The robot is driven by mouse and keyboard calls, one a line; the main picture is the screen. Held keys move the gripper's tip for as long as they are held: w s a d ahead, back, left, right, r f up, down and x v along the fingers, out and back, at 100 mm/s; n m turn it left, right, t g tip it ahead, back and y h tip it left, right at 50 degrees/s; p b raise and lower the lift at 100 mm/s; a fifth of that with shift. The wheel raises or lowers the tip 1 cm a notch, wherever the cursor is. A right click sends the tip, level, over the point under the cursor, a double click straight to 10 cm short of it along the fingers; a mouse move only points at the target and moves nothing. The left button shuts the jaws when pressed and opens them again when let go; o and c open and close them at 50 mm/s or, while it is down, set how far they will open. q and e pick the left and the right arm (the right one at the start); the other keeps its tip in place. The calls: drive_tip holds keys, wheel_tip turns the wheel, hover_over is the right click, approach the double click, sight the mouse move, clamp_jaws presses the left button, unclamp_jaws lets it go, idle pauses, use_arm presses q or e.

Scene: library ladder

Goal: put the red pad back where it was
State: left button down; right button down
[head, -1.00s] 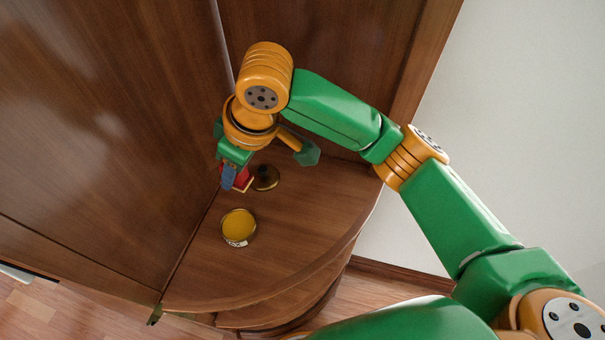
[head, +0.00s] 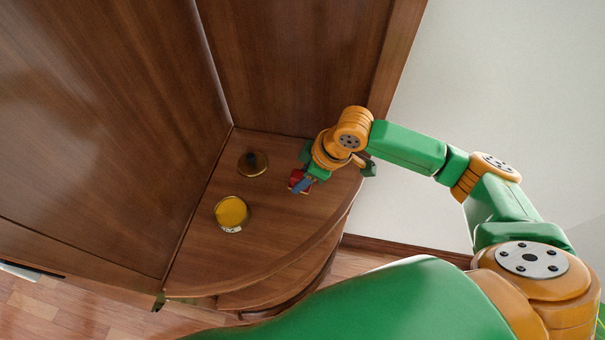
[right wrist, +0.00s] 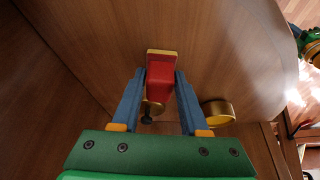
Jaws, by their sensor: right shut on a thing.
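The red pad (head: 297,182) is between the fingertips of my right gripper (head: 303,185), over the right part of the wooden corner shelf (head: 260,250). In the right wrist view, the red pad (right wrist: 160,78) shows a yellowish edge at its far end, and the blue fingers of my right gripper (right wrist: 160,95) are shut on it from both sides. I cannot tell whether the pad touches the shelf. My left gripper is not in view.
A round yellow-topped tin (head: 231,212) stands on the shelf left of the pad. A dark round brass-coloured object (head: 252,164) lies farther back. Wooden panels (head: 100,130) rise at the left and back. The shelf's curved front is clear.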

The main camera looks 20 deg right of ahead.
drive_tip(key=shift+f, duration=0.15)
drive_tip(key=shift+c, duration=2.1)
unclamp_jaws()
drive_tip(key=v, duration=1.2)
drive_tip(key=shift+r+p, duration=0.2)
drive_tip(key=shift+p, duration=0.15)
drive_tip(key=shift+a, duration=0.1)
